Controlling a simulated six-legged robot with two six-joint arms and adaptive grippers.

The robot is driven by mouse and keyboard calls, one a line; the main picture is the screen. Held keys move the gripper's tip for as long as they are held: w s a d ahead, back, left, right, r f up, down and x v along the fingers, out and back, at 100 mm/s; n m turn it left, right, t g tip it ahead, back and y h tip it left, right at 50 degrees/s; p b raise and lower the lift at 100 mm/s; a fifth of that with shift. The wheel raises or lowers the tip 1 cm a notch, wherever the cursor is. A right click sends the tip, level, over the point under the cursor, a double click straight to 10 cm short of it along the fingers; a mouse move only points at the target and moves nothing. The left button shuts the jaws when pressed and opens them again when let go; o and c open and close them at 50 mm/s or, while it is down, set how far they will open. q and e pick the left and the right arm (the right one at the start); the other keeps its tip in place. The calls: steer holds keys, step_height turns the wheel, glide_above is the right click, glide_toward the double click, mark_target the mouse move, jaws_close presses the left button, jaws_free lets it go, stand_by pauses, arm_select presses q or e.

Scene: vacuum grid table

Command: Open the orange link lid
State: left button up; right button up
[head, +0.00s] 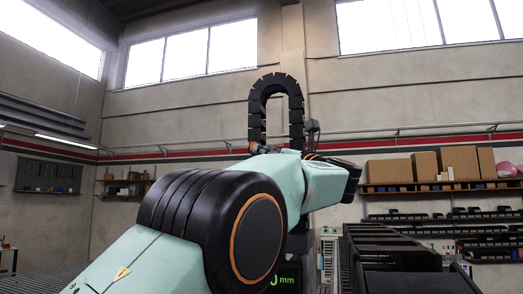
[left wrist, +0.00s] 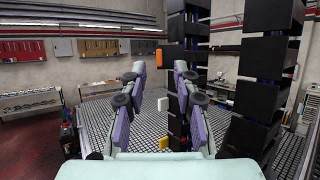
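The orange link lid (left wrist: 147,47) is a small orange piece in the left wrist view. It sticks out to the left from a tall black link chain (left wrist: 177,80). I cannot tell how far it is turned. My left gripper (left wrist: 160,70) is open and empty. My right gripper is in neither view.
Below the orange lid, a white piece (left wrist: 163,103) and a yellow piece (left wrist: 165,142) sit by the same chain. A wider black chain column (left wrist: 265,70) stands to the right. The grid table (left wrist: 95,125) is clear on the left. Shelves with boxes (head: 457,160) line the wall.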

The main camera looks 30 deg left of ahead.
arm_select(q)
steer(key=v, duration=0.3)
steer(key=shift+s+d+f, duration=0.1)
steer(key=shift+s+d, duration=0.1)
steer(key=shift+d, duration=0.15)
steer(key=shift+o, duration=0.4)
steer(key=shift+w+a, duration=0.1)
steer(key=shift+a, duration=0.05)
